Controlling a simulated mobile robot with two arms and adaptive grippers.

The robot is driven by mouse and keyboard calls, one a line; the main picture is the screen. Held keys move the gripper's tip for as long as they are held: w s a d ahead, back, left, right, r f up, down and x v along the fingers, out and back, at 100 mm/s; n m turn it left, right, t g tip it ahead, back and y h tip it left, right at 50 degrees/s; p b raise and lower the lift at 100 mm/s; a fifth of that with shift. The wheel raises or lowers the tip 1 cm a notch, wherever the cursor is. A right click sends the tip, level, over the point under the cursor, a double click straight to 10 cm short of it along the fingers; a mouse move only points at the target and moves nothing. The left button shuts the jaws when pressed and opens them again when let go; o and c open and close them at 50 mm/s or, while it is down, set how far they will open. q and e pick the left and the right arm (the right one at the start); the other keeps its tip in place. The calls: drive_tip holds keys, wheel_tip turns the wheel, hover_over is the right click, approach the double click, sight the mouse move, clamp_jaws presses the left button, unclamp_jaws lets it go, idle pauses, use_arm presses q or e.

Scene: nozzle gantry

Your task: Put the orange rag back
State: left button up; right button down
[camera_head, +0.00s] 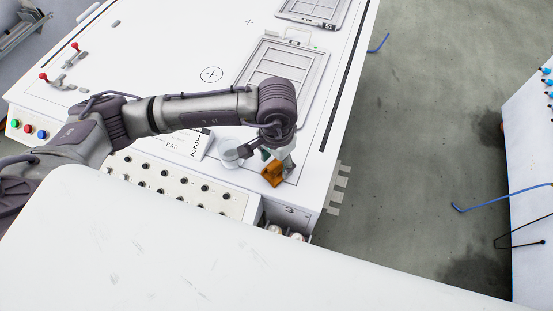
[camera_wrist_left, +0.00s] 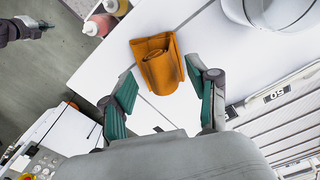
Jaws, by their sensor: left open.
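The folded orange rag (camera_head: 271,175) lies on the white table top near its front right corner. It also shows in the left wrist view (camera_wrist_left: 158,65), rolled or folded into a compact bundle. My left gripper (camera_head: 277,157) is just above and beside the rag, pointing down. In the left wrist view its two green-padded fingers (camera_wrist_left: 160,82) are spread wide, with the rag just beyond and between their tips; nothing is held. What seems to be my right gripper (camera_wrist_left: 34,27) shows small at the upper left of the left wrist view, away from the rag; its jaws are too small to read.
A white round container (camera_head: 228,152) stands just left of the rag. Bottles with red and yellowish contents (camera_wrist_left: 99,24) sit by the table edge. A framed tray (camera_head: 305,62) lies behind. The grey floor (camera_head: 420,120) is open to the right.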

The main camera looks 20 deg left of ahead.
sight(277, 163)
use_arm(q)
drive_tip(key=shift+r, duration=0.1)
drive_tip(key=shift+r+p, duration=0.2)
drive_tip(key=shift+p, duration=0.15)
wheel_tip(277, 163, up, 12)
drive_tip(key=b, duration=0.3)
drive_tip(key=shift+f+b, duration=0.15)
drive_tip(key=shift+b, duration=0.25)
